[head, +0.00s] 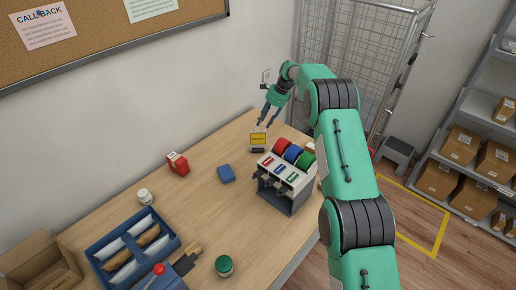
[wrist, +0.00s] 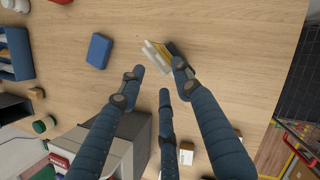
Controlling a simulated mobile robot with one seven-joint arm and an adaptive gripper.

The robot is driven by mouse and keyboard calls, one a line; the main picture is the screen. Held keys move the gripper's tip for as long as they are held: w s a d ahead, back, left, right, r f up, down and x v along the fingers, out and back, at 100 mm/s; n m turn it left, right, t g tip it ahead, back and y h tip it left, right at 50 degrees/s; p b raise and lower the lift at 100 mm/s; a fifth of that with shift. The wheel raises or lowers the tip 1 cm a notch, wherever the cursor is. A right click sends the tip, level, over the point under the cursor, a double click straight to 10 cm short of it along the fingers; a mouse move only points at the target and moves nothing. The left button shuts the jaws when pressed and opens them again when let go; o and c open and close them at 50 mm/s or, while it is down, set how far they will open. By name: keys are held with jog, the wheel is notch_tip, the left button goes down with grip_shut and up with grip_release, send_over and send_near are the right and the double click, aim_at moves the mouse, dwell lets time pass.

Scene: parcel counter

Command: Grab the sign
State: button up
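The sign (head: 258,138) is a small yellow and white panel on a dark base, standing on the wooden counter near its far end. In the wrist view the sign (wrist: 158,52) is seen from above, just beyond my fingertips and partly hidden by the right finger. My gripper (head: 265,117) hangs above the sign in the head view, fingers pointing down. In the wrist view the dark blue fingers of my gripper (wrist: 158,78) are spread apart with nothing between them. I cannot tell whether the right fingertip touches the sign.
A tape dispenser (head: 287,190) with red, blue and green rolls stands close to the sign. A blue box (head: 226,173), a red box (head: 178,164) and a white jar (head: 145,196) are on the counter. A blue tray (head: 173,244) of envelopes is at lower left. Bare counter lies left of the sign.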

aim_at(258, 133)
jog(key=shift+f, duration=0.1)
jog(key=shift+x, duration=4.25)
jog(key=shift+f, duration=0.15)
jog(key=shift+p+x, duration=0.35)
jog(key=shift+x, duration=2.1)
grip_shut()
